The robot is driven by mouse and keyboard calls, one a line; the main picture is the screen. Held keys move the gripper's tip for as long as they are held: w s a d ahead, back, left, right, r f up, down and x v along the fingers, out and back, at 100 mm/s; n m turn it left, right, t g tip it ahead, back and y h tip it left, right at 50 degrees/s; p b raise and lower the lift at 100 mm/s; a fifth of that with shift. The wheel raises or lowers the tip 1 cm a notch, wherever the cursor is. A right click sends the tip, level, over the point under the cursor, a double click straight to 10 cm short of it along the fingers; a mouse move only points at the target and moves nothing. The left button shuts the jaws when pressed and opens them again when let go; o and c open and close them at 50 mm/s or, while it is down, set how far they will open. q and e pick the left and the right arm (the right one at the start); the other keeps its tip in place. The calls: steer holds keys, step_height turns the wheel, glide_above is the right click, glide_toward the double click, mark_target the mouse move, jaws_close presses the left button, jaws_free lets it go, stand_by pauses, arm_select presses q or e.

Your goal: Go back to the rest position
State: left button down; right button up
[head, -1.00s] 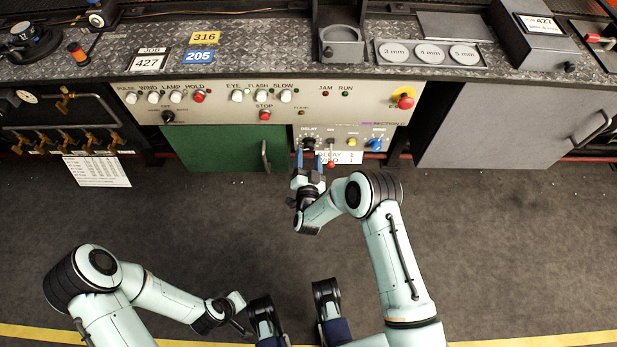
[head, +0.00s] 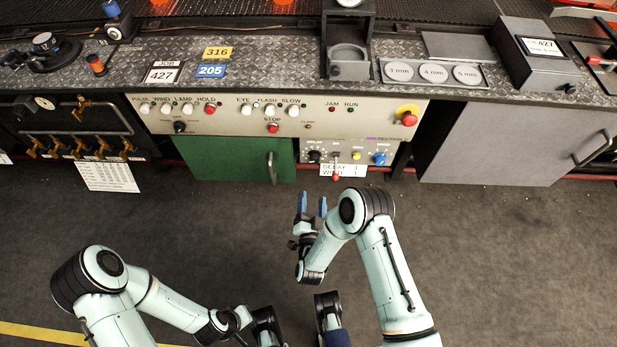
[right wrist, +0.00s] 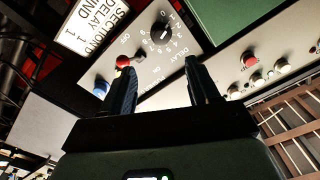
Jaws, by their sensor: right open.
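My right gripper (head: 311,205) is open and empty in the head view, its blue fingers pointing at the console, over the dark floor. It is below and apart from the small section panel (head: 322,152). In the right wrist view the two dark fingers (right wrist: 160,88) stand apart with nothing between them. Beyond them are the black delay knob (right wrist: 161,34) and a red-tipped lever (right wrist: 123,62). My left arm (head: 160,300) is folded low at the left of the head view. Its fingers cannot be made out clearly.
The control panel (head: 345,118) with switches and buttons runs along the console front. A green door (head: 225,160) and a grey door (head: 510,140) with a protruding handle (head: 592,148) are below. Brass valves (head: 65,147) are at left. The floor (head: 510,250) between is clear.

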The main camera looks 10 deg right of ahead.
steer(key=shift+f, duration=0.1)
steer(key=s+d+f+n+g+y, duration=0.2)
steer(key=s+f+g+y, duration=0.1)
steer(key=s+f+g, duration=0.5)
steer(key=s+d+f+n+g+y, duration=0.15)
steer(key=s+f+g+y, duration=0.35)
steer(key=s, duration=0.6)
steer(key=s+a+n+g, duration=0.1)
steer(key=s+g, duration=0.3)
steer(key=s, duration=0.4)
arm_select(q)
steer(key=s+d+r+g+p, duration=0.1)
steer(key=r+p, duration=0.7)
steer(key=s+r+g+p, duration=0.1)
steer(key=s+r+p, duration=0.1)
steer(key=r+p, duration=0.6)
steer(key=shift+s+d+h, duration=0.25)
steer(key=shift+d+h, duration=0.05)
steer(key=shift+d, duration=0.1)
arm_select(e)
steer(key=s+a+r+g, duration=0.1)
steer(key=s+a+r, duration=0.1)
steer(key=r, duration=1.4)
steer(key=shift+s+n+y, duration=0.3)
steer(key=shift+s+n, duration=0.05)
steer(key=shift+s, duration=0.15)
steer(key=shift+s, duration=0.1)
